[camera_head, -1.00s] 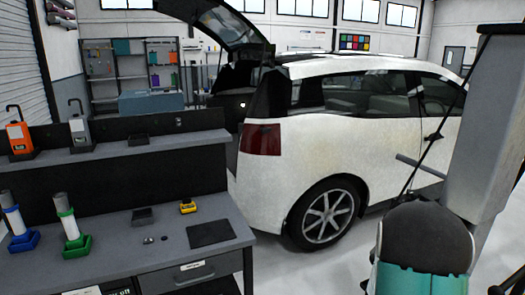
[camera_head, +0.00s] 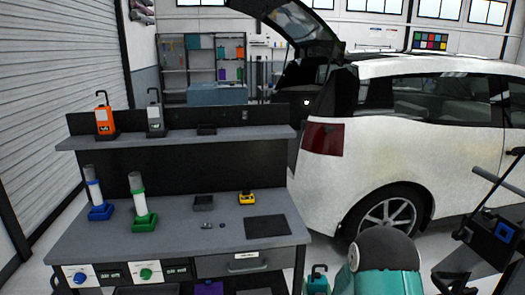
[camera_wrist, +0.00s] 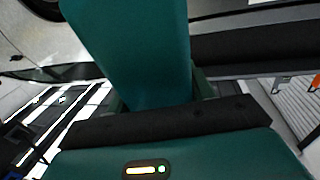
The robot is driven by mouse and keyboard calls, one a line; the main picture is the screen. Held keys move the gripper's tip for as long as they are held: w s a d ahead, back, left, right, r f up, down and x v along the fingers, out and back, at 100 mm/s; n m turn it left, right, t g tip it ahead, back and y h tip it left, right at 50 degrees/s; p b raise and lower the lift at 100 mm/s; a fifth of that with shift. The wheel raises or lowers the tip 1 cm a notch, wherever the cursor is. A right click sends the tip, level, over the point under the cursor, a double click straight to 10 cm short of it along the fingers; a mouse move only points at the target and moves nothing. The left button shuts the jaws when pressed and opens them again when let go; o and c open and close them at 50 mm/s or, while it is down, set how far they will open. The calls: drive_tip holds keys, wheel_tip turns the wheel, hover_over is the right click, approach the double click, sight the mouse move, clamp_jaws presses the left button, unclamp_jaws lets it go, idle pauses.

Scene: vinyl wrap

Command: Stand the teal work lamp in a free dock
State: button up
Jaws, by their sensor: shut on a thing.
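The teal work lamp (camera_head: 317,281) shows at the bottom edge of the head view, with a dark hook on top, just left of my dark and teal arm. In the wrist view, a teal body with a small lit indicator (camera_wrist: 147,169) fills the bottom, under a black band; it looks like the lamp close up. My gripper is shut on it; its fingertips are not clearly seen. An empty black dock (camera_head: 206,129) sits on the upper shelf, right of the docked orange lamp (camera_head: 105,121) and grey lamp (camera_head: 155,118). The lamp is apart from these docks.
The workbench (camera_head: 175,238) holds a blue-based torch (camera_head: 95,198), a green-based torch (camera_head: 140,205), a small black holder (camera_head: 203,202), a yellow item (camera_head: 246,198) and a dark mat (camera_head: 267,225). A white car (camera_head: 420,130) stands to the right. A dark cart (camera_head: 495,240) is at right.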

drive_tip(key=shift+s+a+f+y, duration=0.3)
drive_tip(key=shift+s+a+f, duration=0.1)
drive_tip(key=shift+a+f, duration=0.4)
drive_tip(key=s+f, duration=0.4)
drive_tip(key=f, duration=0.1)
drive_tip(key=shift+s+a, duration=0.1)
